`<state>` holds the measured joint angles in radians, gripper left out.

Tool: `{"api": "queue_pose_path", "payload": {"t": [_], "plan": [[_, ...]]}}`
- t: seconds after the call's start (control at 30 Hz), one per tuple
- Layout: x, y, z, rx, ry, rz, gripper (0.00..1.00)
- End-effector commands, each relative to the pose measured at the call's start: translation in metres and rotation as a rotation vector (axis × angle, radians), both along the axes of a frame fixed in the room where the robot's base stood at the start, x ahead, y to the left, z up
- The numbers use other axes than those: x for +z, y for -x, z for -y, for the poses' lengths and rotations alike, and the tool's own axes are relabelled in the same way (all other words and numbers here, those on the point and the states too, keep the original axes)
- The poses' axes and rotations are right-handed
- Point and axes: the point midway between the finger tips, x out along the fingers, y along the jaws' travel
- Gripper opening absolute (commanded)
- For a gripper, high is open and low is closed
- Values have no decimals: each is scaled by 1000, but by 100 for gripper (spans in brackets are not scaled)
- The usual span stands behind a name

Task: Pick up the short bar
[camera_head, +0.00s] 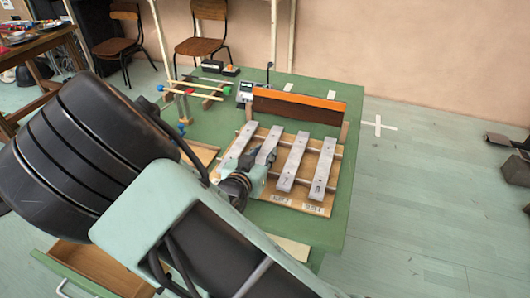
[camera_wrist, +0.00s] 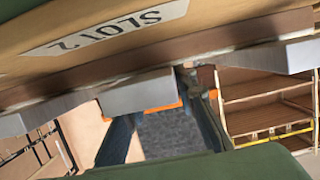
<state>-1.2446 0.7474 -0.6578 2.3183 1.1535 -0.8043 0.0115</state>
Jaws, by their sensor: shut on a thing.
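Several pale grey bars lie side by side on a wooden board in the head view. My gripper (camera_head: 262,157) is at the near part of the second bar from the left (camera_head: 269,143), which I take for the short bar, and is shut on it. My gripper and wrist hide this bar's near end, so its full length is not visible. In the wrist view my two dark fingers (camera_wrist: 165,125) show near a grey bar end (camera_wrist: 140,92), with a speckled grey surface between them. I cannot tell whether the bar is clear of the board.
The wooden board (camera_head: 315,207) lies on a green table (camera_head: 337,230). Other bars lie to the left (camera_head: 238,147) and right (camera_head: 293,162). A brown panel with an orange top (camera_head: 300,105) stands behind. A SLOT 2 label (camera_wrist: 105,30) shows in the wrist view. An open drawer (camera_head: 95,262) is at lower left.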

Motion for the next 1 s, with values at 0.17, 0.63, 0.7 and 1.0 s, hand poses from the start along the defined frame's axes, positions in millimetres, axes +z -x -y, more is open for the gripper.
{"api": "queue_pose_path", "payload": {"t": [0.17,0.63,0.7,1.0], "plan": [[14,0,0,0,-2,3,0],[103,63,-28,5,-3,-1,0],[110,79,-34,6,-2,-1,0],[128,122,-50,2,0,1,0]]}}
